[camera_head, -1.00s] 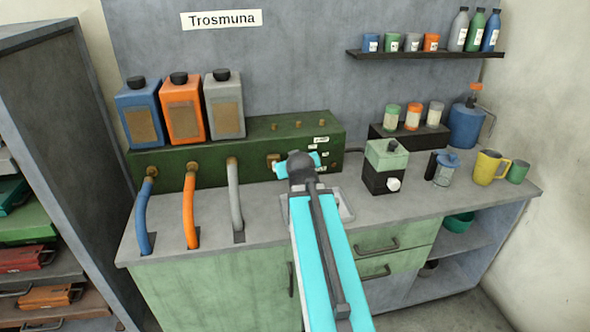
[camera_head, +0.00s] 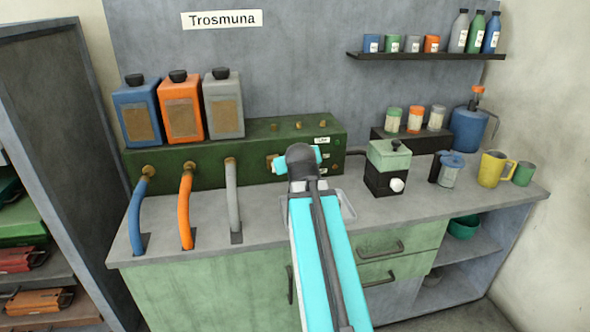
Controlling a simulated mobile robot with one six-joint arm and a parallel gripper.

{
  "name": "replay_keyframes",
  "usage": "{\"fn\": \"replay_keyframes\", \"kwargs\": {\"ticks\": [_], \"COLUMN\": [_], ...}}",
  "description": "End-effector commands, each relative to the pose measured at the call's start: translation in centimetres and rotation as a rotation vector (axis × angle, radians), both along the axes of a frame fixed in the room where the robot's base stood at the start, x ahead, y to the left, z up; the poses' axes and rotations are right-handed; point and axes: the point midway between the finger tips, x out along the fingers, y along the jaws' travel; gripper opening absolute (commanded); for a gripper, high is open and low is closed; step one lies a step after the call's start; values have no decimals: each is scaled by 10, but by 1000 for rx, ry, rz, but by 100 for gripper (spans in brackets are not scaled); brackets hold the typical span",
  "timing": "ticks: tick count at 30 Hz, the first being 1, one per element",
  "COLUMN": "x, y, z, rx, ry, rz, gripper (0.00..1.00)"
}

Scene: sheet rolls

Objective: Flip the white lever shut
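I cannot make out a white lever for certain. The long green box (camera_head: 200,160) at the back of the counter has brass fittings and small white labels on its front, part of which my arm hides. A white round knob (camera_head: 397,185) shows on the front of the small green and black box (camera_head: 384,165) to the right. My cyan and dark arm reaches up the middle of the picture, and its wrist end is in front of the green box's right part. My gripper is hidden behind the wrist, so its fingers and any contact do not show.
Blue, orange and grey hoses (camera_head: 187,210) curve from the green box to the counter (camera_head: 265,215). Blue, orange and grey canisters (camera_head: 223,105) stand on it. A press pot (camera_head: 448,170) and yellow mug (camera_head: 492,168) stand right. A shelf (camera_head: 425,56) with jars and bottles hangs above.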

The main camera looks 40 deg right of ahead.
Motion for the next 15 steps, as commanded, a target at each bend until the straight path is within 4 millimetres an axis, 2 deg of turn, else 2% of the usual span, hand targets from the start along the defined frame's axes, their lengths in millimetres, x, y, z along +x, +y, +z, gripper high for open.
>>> {"fn": "replay_keyframes", "kwargs": {"ticks": [15], "x": [-8], "y": [-4], "z": [3], "rx": [0], "ry": [-1], "rz": [-9], "gripper": [0]}}
